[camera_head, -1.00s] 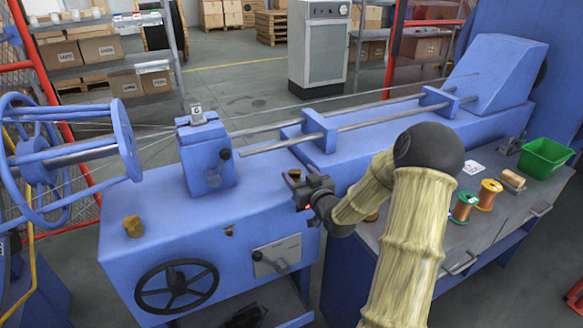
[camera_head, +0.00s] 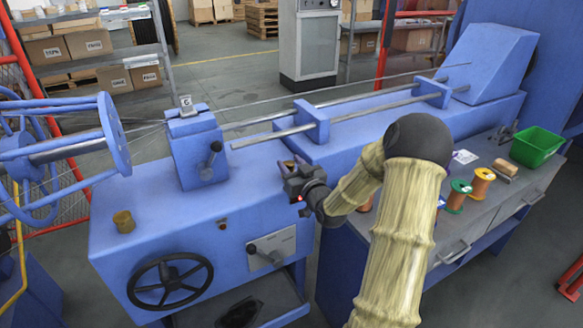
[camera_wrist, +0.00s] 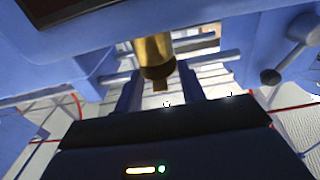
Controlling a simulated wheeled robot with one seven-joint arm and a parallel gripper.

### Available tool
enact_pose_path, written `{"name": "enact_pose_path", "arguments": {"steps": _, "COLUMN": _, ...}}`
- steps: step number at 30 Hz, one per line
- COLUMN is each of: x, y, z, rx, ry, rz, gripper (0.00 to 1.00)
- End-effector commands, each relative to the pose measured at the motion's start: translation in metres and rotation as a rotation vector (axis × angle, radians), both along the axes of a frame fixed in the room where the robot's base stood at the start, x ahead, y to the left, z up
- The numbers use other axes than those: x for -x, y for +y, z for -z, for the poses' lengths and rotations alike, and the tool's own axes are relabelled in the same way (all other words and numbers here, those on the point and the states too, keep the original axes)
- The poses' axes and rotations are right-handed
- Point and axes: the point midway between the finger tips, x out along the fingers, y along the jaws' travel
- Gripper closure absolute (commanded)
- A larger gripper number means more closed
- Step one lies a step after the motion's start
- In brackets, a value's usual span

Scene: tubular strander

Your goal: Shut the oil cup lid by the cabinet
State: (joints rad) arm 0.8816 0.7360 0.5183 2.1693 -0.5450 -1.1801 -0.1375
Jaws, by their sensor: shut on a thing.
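A brass oil cup (camera_wrist: 153,48) shows at the top middle of the wrist view, with a darker brown lid part (camera_wrist: 160,72) at its end. My gripper (camera_wrist: 160,92) has its two fingers on either side of this lid part and is shut on it; the exact contact is hard to see. In the head view my gripper (camera_head: 293,168) is at the right end of the blue machine's near top, and it hides most of this cup. How far the lid is swung cannot be told. Another brass oil cup (camera_head: 124,222) stands at the left of the machine top.
A blue upright block with a dark lever (camera_head: 213,150) stands left of my gripper. Long rods (camera_head: 275,135) run behind it. A grey drawer cabinet (camera_head: 410,255) with spools (camera_head: 479,188) and a green bin (camera_head: 537,147) is to the right. A black handwheel (camera_head: 167,285) is at the front.

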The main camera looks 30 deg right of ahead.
Motion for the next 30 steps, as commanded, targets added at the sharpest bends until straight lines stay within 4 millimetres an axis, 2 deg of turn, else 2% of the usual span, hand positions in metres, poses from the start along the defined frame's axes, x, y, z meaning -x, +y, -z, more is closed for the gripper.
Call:
{"name": "enact_pose_path", "arguments": {"steps": 1, "x": 0.0002, "y": -0.0019, "z": 0.0066, "rx": 0.001, "ry": -0.019, "rz": 0.004, "gripper": 0.83}}
{"name": "enact_pose_path", "arguments": {"steps": 13, "x": 0.0022, "y": -0.0021, "z": 0.0146, "rx": -0.003, "ry": -0.177, "rz": 0.004, "gripper": 0.83}}
{"name": "enact_pose_path", "arguments": {"steps": 29, "x": 0.0035, "y": -0.0025, "z": 0.0108, "rx": -0.006, "ry": -0.23, "rz": 0.005, "gripper": 0.83}}
{"name": "enact_pose_path", "arguments": {"steps": 30, "x": 0.0035, "y": -0.0024, "z": 0.0108, "rx": -0.006, "ry": -0.23, "rz": 0.005, "gripper": 0.52}}
